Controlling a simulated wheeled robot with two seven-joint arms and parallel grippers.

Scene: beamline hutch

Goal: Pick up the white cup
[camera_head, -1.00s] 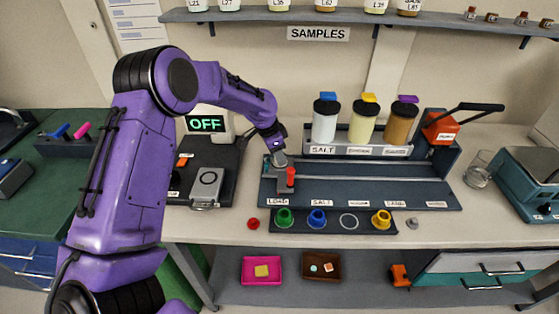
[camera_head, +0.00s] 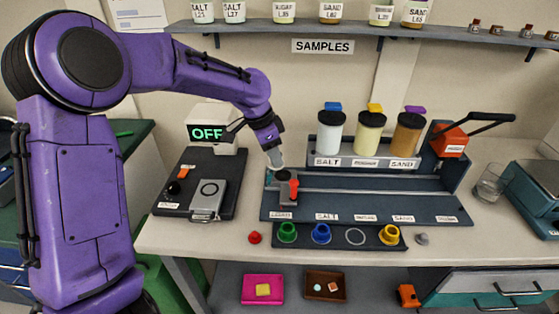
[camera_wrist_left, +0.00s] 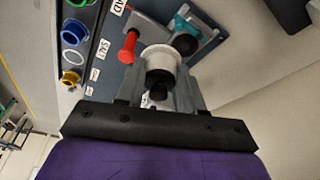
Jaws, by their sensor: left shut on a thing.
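The white cup (camera_wrist_left: 161,56) sits between the two fingers of my left gripper (camera_wrist_left: 160,88) in the left wrist view; its inside looks dark. In the head view the left gripper (camera_head: 275,160) is shut on it, and the cup is hard to separate from the pale fingertips. The gripper is just above the grey carriage (camera_head: 287,199) at the left end of the rail. The carriage has a red knob (camera_head: 294,188) and a dark round spot (camera_head: 283,175). My right gripper is not in view.
A front rack holds green (camera_head: 287,233), blue (camera_head: 321,234) and yellow (camera_head: 389,235) cups and an empty white ring (camera_head: 355,236). Three hoppers (camera_head: 369,133) stand behind the rail (camera_head: 375,191). A scale-like device (camera_head: 210,197) is at left; a glass (camera_head: 489,184) is at right.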

